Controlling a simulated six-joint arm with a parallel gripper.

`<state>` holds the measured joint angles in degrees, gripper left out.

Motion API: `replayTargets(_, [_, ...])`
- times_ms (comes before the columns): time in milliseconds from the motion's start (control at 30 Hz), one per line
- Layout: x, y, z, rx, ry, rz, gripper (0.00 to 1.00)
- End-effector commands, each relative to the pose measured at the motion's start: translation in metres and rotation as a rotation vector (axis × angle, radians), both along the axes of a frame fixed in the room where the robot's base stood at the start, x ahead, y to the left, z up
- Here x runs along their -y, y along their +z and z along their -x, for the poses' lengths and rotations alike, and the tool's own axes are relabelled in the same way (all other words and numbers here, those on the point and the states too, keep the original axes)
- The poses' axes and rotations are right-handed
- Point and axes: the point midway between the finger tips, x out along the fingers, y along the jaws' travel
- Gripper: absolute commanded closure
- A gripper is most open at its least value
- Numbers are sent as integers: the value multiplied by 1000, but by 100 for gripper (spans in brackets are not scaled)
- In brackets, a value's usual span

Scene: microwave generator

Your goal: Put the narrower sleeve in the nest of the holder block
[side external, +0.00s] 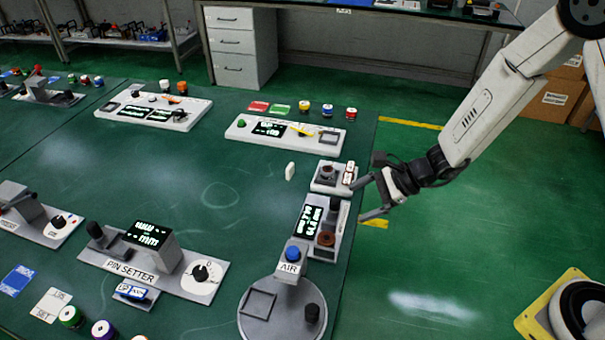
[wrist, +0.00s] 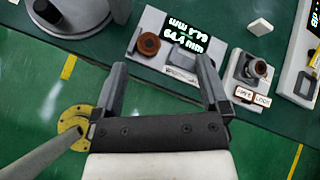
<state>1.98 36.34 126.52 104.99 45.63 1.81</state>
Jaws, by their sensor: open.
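A small block (side external: 326,188) with PART and LOCK tags stands near the right table edge; it looks like the holder block and also shows in the wrist view (wrist: 240,82). A dark, brownish round piece (wrist: 258,67) sits on it; whether this is a sleeve or the nest, I cannot tell. A brown ring-like piece (side external: 326,239) is on the display unit beside it, also in the wrist view (wrist: 148,43). I cannot tell which piece is the narrower sleeve. My gripper (side external: 360,201) is open and empty, just right of the block and beyond the table edge.
The display unit (side external: 309,217) reads about 64.4 mm in the wrist view. A small white piece (side external: 290,171) stands left of the block. The AIR stand (side external: 290,268) is in front. Open table lies left; green floor lies right.

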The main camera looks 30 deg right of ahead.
Motion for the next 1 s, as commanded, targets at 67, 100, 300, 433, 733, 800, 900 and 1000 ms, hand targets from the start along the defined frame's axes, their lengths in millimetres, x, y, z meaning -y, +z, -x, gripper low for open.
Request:
replayTargets(67, [-1,5,14,13,96,58,5])
replayTargets(100, [-1,7,21,20,146,87,5])
replayTargets(300, [6,14,55,60,382,243,5])
replayTargets(433, [15,18,74,96,534,351,5])
replayTargets(733, [44,28,107,201,868,609,5])
replayTargets(800, [52,31,112,229,945,671,5])
replayTargets(900, [63,35,119,273,1053,761,5])
replayTargets(1000, [75,41,124,321,1159,851,5])
